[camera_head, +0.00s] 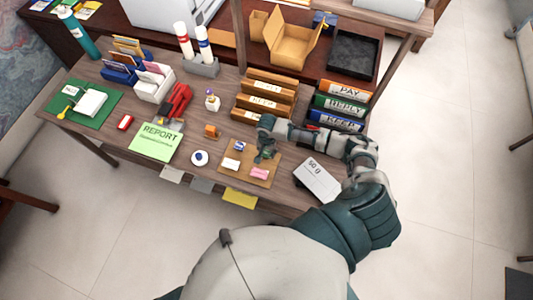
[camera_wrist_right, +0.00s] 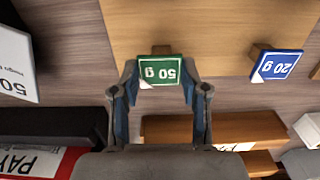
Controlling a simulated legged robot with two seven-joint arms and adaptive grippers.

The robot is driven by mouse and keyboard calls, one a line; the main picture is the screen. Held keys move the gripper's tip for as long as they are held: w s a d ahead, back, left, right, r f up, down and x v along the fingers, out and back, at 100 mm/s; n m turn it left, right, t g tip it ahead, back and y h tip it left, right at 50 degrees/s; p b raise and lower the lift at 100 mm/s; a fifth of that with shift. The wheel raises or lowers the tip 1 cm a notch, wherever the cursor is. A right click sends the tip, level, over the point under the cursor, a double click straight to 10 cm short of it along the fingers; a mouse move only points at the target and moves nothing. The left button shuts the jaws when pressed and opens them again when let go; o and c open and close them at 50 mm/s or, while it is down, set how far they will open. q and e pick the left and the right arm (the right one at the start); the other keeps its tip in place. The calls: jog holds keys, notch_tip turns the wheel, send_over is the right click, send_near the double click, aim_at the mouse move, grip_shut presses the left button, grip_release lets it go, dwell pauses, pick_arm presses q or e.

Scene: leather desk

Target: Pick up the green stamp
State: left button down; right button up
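The fingertips partly overlap the stamp's edges, so contact is hard to judge. In the head view my right gripper (camera_head: 266,151) is over the back right part of the tan board (camera_head: 239,178) and largely hides the stamp. My left gripper is in neither view.
A "50 g" box (camera_head: 318,180) is at the right. Wooden trays (camera_head: 265,95) and binders (camera_head: 340,105) stand behind.

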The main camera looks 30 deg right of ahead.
aim_at(265, 155)
jog(key=shift+a+b, duration=0.3)
jog(key=r, duration=0.4)
jog(key=shift+a+r, duration=0.15)
jog(key=shift+a, duration=0.15)
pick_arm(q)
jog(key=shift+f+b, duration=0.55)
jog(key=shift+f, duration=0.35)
pick_arm(e)
jog(key=s+a, duration=0.1)
jog(key=a, duration=0.6)
jog(key=s+a+r, duration=0.1)
jog(key=s+a, duration=0.1)
jog(key=a, duration=0.6)
jog(key=shift+s+r, duration=0.15)
jog(key=shift+s, duration=0.15)
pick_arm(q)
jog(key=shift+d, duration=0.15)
pick_arm(e)
jog(key=shift+d, duration=0.1)
